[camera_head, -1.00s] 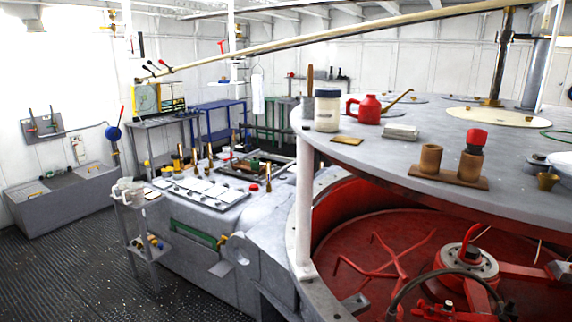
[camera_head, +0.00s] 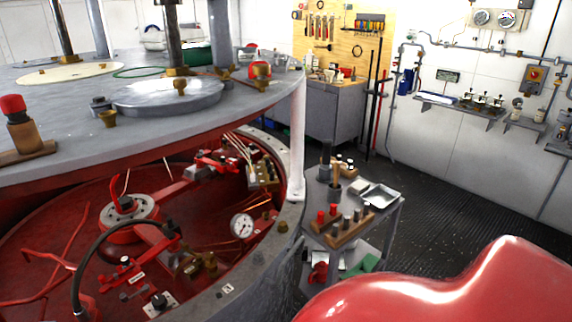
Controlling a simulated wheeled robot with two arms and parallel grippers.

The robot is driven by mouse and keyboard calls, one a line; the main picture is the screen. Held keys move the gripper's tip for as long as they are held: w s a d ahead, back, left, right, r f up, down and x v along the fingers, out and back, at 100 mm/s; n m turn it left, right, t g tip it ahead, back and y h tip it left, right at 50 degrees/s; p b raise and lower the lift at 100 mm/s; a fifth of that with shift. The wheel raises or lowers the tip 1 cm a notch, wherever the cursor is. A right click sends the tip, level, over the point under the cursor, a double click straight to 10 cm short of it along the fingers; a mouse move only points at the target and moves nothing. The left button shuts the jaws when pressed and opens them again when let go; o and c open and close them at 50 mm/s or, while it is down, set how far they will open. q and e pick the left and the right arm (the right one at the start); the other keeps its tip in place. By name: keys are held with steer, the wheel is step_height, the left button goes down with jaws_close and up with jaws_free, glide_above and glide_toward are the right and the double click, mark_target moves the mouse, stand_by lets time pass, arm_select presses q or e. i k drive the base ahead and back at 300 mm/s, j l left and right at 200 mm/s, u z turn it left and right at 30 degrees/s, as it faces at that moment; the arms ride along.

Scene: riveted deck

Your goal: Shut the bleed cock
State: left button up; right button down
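I cannot tell for certain which fitting is the bleed cock. Inside the red tub under the round grey deck, a brass fitting (camera_head: 190,264) sits beside a white pressure gauge (camera_head: 241,226). Red-handled fittings (camera_head: 126,272) stand left of it, and another red-handled fitting (camera_head: 216,161) is farther back. A black curved hose (camera_head: 93,249) arches over the left part of the tub and hides some of what lies behind. Neither of my grippers shows in this view.
The grey round deck (camera_head: 60,120) overhangs the tub, and a white post (camera_head: 297,140) stands at its right edge. A small trolley (camera_head: 372,240) with bottles and a tray stands right of the tub. Dark floor (camera_head: 440,205) beyond it is clear.

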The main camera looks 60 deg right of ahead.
mark_target(185, 245)
steer(key=z, duration=1.45)
